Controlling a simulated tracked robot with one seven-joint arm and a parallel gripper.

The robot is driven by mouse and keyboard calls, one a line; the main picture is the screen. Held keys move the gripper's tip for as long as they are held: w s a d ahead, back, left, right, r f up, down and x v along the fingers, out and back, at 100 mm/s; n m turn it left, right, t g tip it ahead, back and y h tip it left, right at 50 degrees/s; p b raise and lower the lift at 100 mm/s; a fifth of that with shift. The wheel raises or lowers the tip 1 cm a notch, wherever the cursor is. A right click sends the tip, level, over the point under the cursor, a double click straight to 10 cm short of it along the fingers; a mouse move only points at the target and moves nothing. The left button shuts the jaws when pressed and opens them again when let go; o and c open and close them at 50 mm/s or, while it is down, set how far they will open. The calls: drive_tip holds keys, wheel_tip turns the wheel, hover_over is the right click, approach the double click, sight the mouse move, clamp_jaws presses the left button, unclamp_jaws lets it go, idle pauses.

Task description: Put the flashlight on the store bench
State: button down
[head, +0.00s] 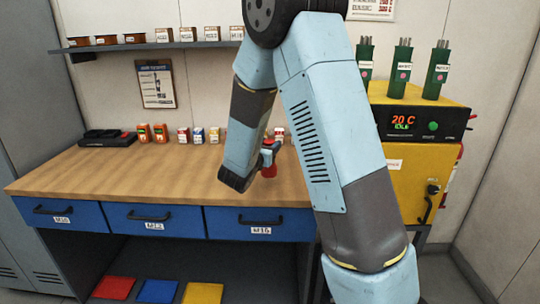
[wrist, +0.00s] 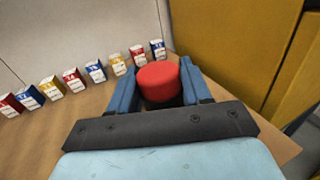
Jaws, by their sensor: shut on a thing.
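My gripper (wrist: 162,84) is shut on a red round-ended thing, which I take to be the flashlight (wrist: 158,80). In the wrist view its red end shows between the two blue fingers, and the rest of it is hidden. In the head view my gripper (head: 268,152) is partly hidden by my arm, with a little of the red flashlight (head: 269,172) showing below it. It is over the right part of the wooden-topped bench (head: 130,175). I cannot tell whether the flashlight touches the bench top.
Small labelled boxes (head: 198,135) stand in a row along the back of the bench, beside orange devices (head: 152,133) and a dark case (head: 107,138). A yellow cabinet (head: 412,165) with green cylinders (head: 401,70) stands right. The bench's front left is clear.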

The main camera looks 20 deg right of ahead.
drive_tip(key=shift+w+f, duration=0.3)
drive_tip(key=shift+f, duration=1.55)
drive_tip(key=shift+c, duration=2.4)
unclamp_jaws()
drive_tip(key=shift+f, duration=0.1)
